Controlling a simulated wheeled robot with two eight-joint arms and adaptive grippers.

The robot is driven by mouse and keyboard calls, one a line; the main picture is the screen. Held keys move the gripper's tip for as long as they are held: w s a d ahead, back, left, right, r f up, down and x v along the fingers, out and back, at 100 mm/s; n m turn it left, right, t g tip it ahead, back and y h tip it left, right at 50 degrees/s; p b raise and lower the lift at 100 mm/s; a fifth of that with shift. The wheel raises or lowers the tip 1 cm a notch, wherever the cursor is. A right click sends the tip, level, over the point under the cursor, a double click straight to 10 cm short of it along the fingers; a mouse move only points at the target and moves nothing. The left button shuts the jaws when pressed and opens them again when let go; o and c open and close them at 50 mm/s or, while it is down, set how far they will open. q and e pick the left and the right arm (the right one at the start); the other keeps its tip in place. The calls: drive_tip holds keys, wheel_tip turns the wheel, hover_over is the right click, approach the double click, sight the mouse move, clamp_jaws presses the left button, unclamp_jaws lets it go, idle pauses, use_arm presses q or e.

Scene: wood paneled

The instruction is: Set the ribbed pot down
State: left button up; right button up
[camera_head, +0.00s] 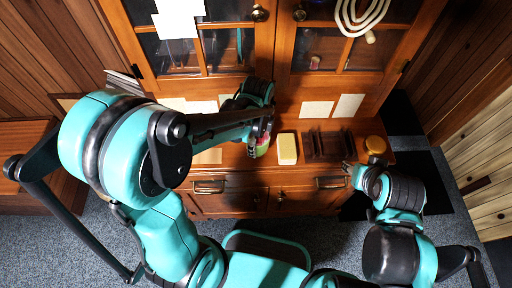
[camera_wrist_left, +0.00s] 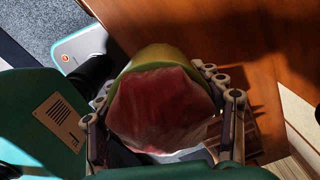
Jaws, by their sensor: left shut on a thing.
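The ribbed pot (camera_wrist_left: 160,108) fills the middle of the left wrist view, with a yellow-green rim and a reddish, pale-veiled face; ribs are not clear. A small pink and green part of the pot (camera_head: 262,148) shows in the head view, below my left gripper (camera_head: 264,128). My left gripper is shut on the pot, with fingers on both sides of it in the wrist view. The pot is over the front part of the wooden cabinet top (camera_head: 232,158); I cannot tell whether it touches. My right gripper (camera_head: 350,170) is by the cabinet's front right edge, its fingers too small to read.
A pale yellow block (camera_head: 287,148) stands just right of the pot. Glass-paned doors (camera_head: 340,52) rise behind. Bare wood lies left of the pot.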

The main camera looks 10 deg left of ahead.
use_arm(q)
drive_tip(key=shift+w+a+f, duration=0.75)
drive_tip(key=shift+w, duration=0.1)
drive_tip(key=shift+f+b, duration=1.2)
drive_tip(key=shift+f, duration=0.65)
drive_tip(key=shift+f, duration=0.2)
drive_tip(key=o, duration=1.5)
drive_tip(key=shift+r, duration=0.1)
